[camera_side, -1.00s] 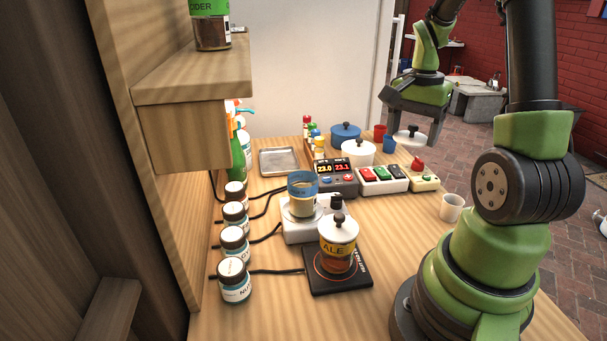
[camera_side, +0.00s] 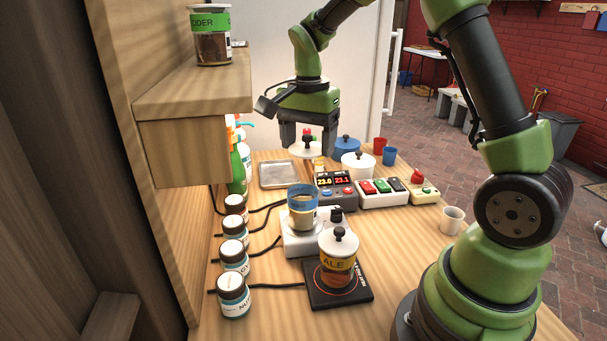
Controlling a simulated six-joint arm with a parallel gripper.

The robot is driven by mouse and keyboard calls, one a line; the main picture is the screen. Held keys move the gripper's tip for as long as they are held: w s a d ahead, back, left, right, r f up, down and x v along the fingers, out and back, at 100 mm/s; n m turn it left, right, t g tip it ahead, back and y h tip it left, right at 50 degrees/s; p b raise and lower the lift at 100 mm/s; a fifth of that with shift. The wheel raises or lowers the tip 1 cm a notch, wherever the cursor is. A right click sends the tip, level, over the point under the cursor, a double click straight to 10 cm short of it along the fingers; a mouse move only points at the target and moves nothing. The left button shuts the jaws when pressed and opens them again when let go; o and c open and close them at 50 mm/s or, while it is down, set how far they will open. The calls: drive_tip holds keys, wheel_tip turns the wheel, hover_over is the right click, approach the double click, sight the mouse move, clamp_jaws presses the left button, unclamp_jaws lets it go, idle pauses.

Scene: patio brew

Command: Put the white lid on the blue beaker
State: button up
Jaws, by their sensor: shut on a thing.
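My gripper (camera_side: 308,146) is shut on a white lid (camera_side: 305,152) and holds it level in the air, above the back of the bench. The blue beaker (camera_side: 302,190), clear with a blue band at its top and tan contents, stands upright and uncovered on a white device. The lid is behind and above the beaker in the picture, apart from it. The lid's knob is partly hard to make out between the fingers, with a red spot there.
A beaker labelled ALE (camera_side: 337,268) with its own white lid stands on a black plate (camera_side: 318,297) in front. Jars (camera_side: 234,292) line the left. Display box (camera_side: 336,186), switch box (camera_side: 382,192), white pot (camera_side: 358,165), metal tray (camera_side: 279,174) and cup (camera_side: 452,220) surround the area.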

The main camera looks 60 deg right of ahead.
wheel_tip(320, 180, down, 7)
drive_tip(key=shift+w+a, duration=0.3)
drive_tip(key=shift+f, duration=0.45)
drive_tip(key=o, duration=0.9)
wheel_tip(320, 180, up, 8)
drive_tip(key=shift+r, duration=0.2)
